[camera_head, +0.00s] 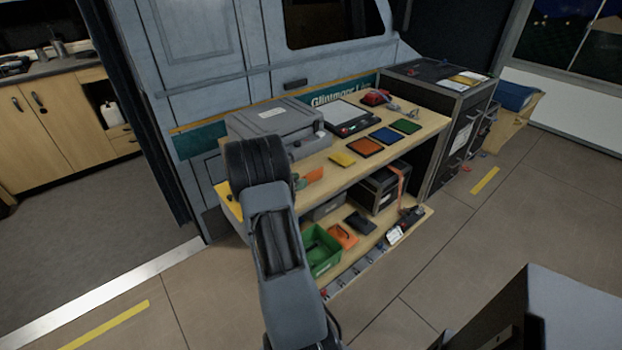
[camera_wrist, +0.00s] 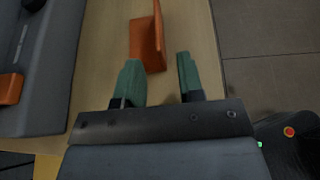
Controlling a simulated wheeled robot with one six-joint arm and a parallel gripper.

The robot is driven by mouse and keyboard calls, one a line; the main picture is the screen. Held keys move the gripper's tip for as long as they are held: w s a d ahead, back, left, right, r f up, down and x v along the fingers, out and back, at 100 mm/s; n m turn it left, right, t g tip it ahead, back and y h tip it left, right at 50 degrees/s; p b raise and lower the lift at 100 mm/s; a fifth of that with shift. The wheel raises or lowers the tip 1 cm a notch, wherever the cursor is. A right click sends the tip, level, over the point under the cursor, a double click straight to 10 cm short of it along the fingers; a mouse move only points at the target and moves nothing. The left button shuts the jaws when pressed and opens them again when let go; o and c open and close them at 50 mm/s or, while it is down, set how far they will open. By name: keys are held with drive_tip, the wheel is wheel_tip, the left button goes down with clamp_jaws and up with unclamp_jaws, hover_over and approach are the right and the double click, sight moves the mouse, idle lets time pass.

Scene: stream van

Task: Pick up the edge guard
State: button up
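An orange angled piece, which looks like the edge guard (camera_wrist: 147,40), rests on the wooden top shelf. It also shows in the head view (camera_head: 314,174) near the shelf's front edge, just right of my gripper. My gripper (camera_wrist: 159,62) is open and empty, with two teal fingers. In the wrist view the guard lies just ahead of the fingertips, its near end reaching the gap between them. I cannot tell the height gap or whether they touch. In the head view my arm hides most of the gripper.
A grey case (camera_head: 277,127) stands behind my arm on the wooden shelf unit (camera_head: 408,147). Coloured flat pieces, including a yellow one (camera_head: 342,159), lie to the right. The lower shelf holds a green bin (camera_head: 322,257) and a black box (camera_head: 381,189). Open floor lies in front.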

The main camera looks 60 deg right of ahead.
drive_tip(key=x, duration=0.3)
drive_tip(key=shift+d+f, duration=0.1)
drive_tip(key=shift+c, duration=0.4)
clamp_jaws()
